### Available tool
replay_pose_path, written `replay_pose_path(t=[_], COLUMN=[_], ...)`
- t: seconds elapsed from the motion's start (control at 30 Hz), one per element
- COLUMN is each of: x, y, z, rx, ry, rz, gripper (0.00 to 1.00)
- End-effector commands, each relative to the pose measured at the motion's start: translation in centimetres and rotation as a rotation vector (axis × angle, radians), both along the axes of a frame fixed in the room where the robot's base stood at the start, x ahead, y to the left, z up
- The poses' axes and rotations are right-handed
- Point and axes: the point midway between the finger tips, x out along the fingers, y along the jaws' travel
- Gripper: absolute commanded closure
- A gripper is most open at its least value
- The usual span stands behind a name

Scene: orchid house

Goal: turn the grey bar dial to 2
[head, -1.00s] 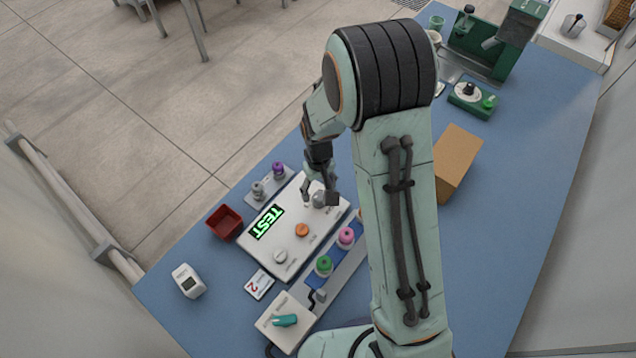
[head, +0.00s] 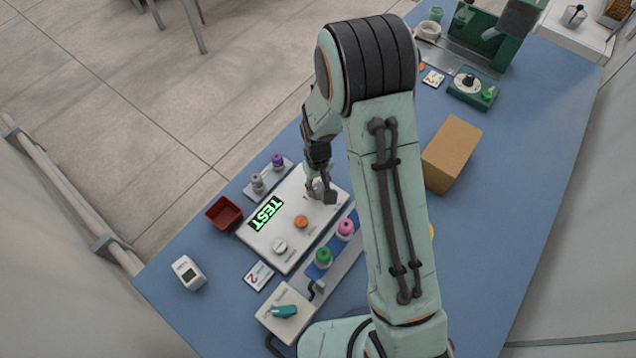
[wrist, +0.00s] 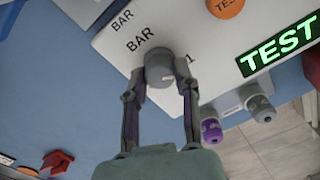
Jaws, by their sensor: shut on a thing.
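The grey bar dial (wrist: 159,67) sits on the white panel (wrist: 112,40), with printed "BAR" labels and a "1" beside it. My gripper (wrist: 163,80) has one finger on each side of the dial and is shut on it. In the head view my gripper (head: 321,194) is at the right end of the panel (head: 275,250) and mostly hides the dial. Which mark the dial points at cannot be told. The panel's display (head: 266,214) reads TEST in green.
An orange button (head: 301,221) and a pale knob (head: 280,246) are on the same panel. Purple (head: 277,161), green (head: 323,257) and pink (head: 345,228) topped pieces stand around it. A red tray (head: 223,214) is left; a cardboard box (head: 452,154) is right.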

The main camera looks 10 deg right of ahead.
Motion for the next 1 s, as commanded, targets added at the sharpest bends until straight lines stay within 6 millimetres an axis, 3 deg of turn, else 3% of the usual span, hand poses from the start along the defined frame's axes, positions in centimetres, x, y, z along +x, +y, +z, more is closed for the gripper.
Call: replay_pose_path(t=[0.27, 1.0], x=[-0.05, -0.08], y=[0.00, 0.02], z=[-0.06, -0.07], rx=[0.002, 0.000], ry=[0.002, 0.003], rz=[-0.123, -0.780], gripper=[1.00, 1.00])
